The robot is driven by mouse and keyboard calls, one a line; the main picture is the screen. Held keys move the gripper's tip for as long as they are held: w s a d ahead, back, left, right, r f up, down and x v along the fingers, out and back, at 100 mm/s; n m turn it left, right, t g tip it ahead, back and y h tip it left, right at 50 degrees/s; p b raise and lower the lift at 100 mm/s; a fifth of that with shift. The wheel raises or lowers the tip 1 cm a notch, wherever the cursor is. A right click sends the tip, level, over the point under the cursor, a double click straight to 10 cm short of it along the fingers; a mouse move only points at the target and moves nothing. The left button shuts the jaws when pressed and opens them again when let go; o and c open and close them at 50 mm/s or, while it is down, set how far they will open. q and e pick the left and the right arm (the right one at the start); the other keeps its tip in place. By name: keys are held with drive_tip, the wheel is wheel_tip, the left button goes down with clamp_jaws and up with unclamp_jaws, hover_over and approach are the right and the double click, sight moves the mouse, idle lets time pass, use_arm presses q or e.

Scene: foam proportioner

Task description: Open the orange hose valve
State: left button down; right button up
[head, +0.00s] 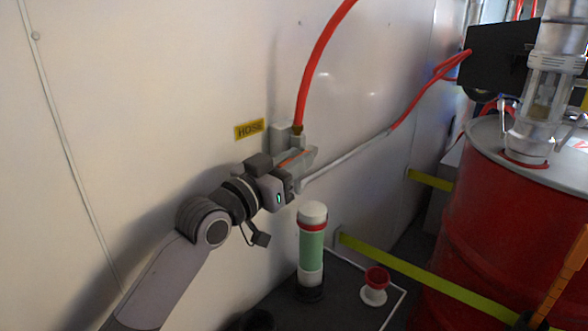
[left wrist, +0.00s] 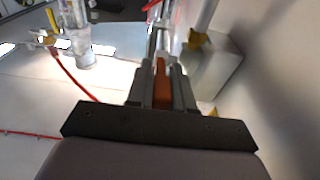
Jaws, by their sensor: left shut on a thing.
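The orange valve handle (left wrist: 161,84) sits between the two fingers of my left gripper (left wrist: 163,75) in the left wrist view. In the head view my left gripper (head: 298,172) is at the wall fitting, shut on the handle, and only a strip of the orange handle (head: 296,158) shows. The valve fitting (head: 281,137) is on the wall beside the yellow HOSE label (head: 249,129). A red hose (head: 318,62) rises from it. The gripper hides much of the valve body. My right gripper is not in view.
A grey pipe (head: 350,158) runs right from the valve along the wall. Below stand a green and white cylinder (head: 312,245) and a small red-topped white piece (head: 375,286) on a dark surface. A red drum (head: 500,225) stands at right, with a yellow strap (head: 420,275) beside it.

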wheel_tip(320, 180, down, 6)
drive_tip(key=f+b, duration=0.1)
drive_tip(key=b, duration=0.5)
use_arm(q)
drive_tip(key=shift+w+d+f+t+h+b, duration=0.15)
drive_tip(key=shift+f+t+h+b, duration=0.6)
drive_tip(key=shift+t+b, duration=0.5)
drive_tip(key=shift+w+d+f+t+h+b, duration=0.15)
drive_tip(key=shift+f+t+h+b, duration=0.25)
drive_tip(key=shift+t+h+b, duration=0.7)
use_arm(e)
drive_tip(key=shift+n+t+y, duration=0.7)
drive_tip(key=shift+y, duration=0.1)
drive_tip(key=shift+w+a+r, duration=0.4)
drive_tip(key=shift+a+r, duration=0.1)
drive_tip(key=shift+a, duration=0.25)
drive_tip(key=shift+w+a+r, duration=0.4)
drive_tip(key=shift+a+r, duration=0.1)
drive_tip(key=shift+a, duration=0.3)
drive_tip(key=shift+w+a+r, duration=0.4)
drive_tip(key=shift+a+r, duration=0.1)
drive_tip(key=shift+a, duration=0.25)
use_arm(q)
drive_tip(key=c, duration=1.1)
unclamp_jaws()
drive_tip(key=shift+a+y, duration=0.1)
drive_tip(key=shift+y, duration=0.15)
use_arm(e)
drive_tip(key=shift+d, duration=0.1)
